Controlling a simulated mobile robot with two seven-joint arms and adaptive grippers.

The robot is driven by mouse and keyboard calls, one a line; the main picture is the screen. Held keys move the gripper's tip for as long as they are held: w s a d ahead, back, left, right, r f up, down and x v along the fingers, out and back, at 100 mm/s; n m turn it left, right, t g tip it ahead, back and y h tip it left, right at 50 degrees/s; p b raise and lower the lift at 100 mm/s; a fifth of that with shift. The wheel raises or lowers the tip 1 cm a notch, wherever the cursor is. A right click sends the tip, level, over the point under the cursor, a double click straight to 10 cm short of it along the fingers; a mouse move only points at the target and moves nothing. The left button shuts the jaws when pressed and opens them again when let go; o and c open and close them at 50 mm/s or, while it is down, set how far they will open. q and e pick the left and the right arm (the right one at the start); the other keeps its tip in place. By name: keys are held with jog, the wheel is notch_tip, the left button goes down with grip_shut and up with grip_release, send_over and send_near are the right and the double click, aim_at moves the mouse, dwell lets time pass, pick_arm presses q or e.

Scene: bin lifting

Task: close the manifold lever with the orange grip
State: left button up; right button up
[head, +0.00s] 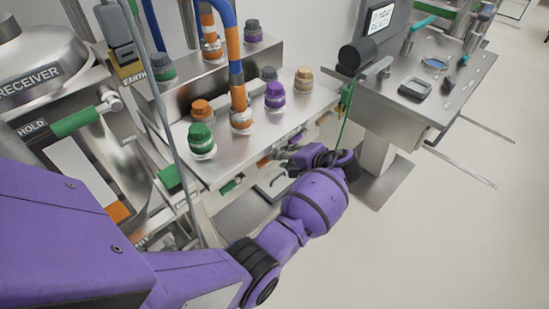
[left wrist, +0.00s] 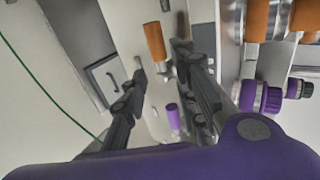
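The lever's orange grip (left wrist: 155,41) shows in the left wrist view, just beyond my left gripper (left wrist: 160,62). The two dark fingers are apart, with a gap between their tips and nothing held. The grip lies in line with this gap; I cannot tell whether either finger touches it. In the head view, the orange grip (head: 264,162) is small and partly hidden under the manifold's front edge, close by my left gripper (head: 281,159). My right gripper is in neither view.
The steel manifold shelf (head: 222,168) carries several coloured caps. A purple grip (left wrist: 172,116) sits near the fingers, and a green grip (head: 230,187) is further left. A steel side table (head: 445,100) stands at right. Open floor (head: 400,250) lies in front.

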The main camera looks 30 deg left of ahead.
pick_arm(q)
jog(key=v, duration=0.4)
dwell(0.4)
